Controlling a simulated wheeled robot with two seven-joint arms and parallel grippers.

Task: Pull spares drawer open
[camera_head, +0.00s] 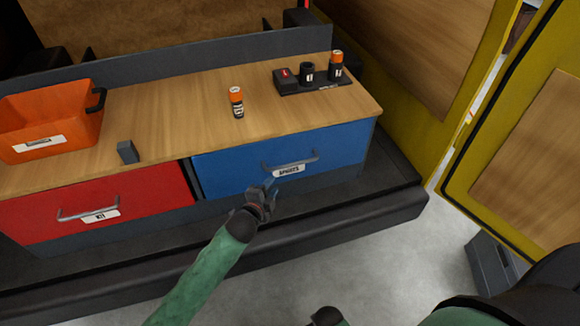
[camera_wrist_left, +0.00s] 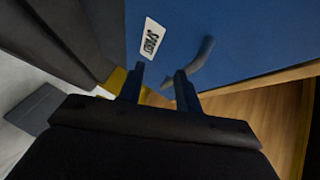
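The blue spares drawer (camera_head: 235,170) is under the right part of the wooden worktop, its front flush and shut. It has a grey bar handle (camera_head: 291,163) and a white SPARES label (camera_head: 289,171). My left gripper (camera_head: 271,187) is just below and left of the handle in the head view. In the left wrist view its two fingers (camera_wrist_left: 158,82) are apart, facing the drawer front. The handle (camera_wrist_left: 203,55) runs behind the right finger, with its near end showing between the fingers; I cannot tell whether they touch.
A red drawer (camera_head: 130,195) is to the left. On the worktop (camera_head: 180,120) are an orange bin (camera_head: 50,125), a small grey block (camera_head: 128,151), an orange-topped canister (camera_head: 237,102) and a black holder (camera_head: 310,84). A dark ledge (camera_head: 350,215) runs below the drawers. A yellow door (camera_head: 520,150) is at right.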

